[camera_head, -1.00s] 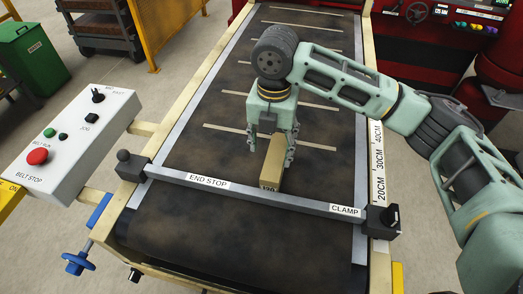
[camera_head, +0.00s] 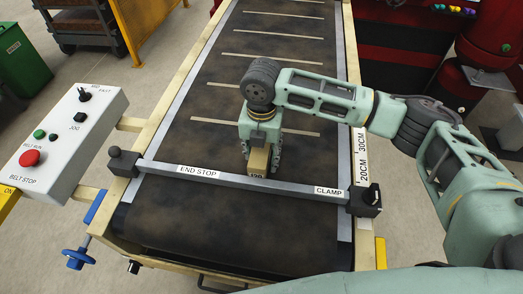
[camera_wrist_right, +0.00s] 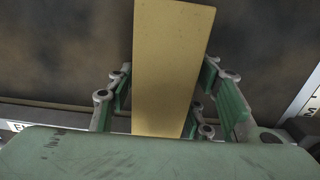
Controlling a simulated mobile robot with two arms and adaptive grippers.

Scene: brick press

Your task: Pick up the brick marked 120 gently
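The tan brick marked 120 (camera_head: 258,164) lies on the dark conveyor belt, its marked end just behind the end stop bar (camera_head: 240,187). My right gripper (camera_head: 261,160) is down over the brick, with one finger on each side. In the right wrist view the brick (camera_wrist_right: 170,70) runs between the green finger pads (camera_wrist_right: 168,105). A narrow gap shows on its left; the pads on the right are very close, and contact there is unclear. The gripper body hides much of the brick in the head view. My left gripper is not in view.
The control box (camera_head: 62,140) with a red stop button stands left of the belt. The clamp knob (camera_head: 366,197) sits at the bar's right end. Beyond my gripper, the belt (camera_head: 275,60) is clear.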

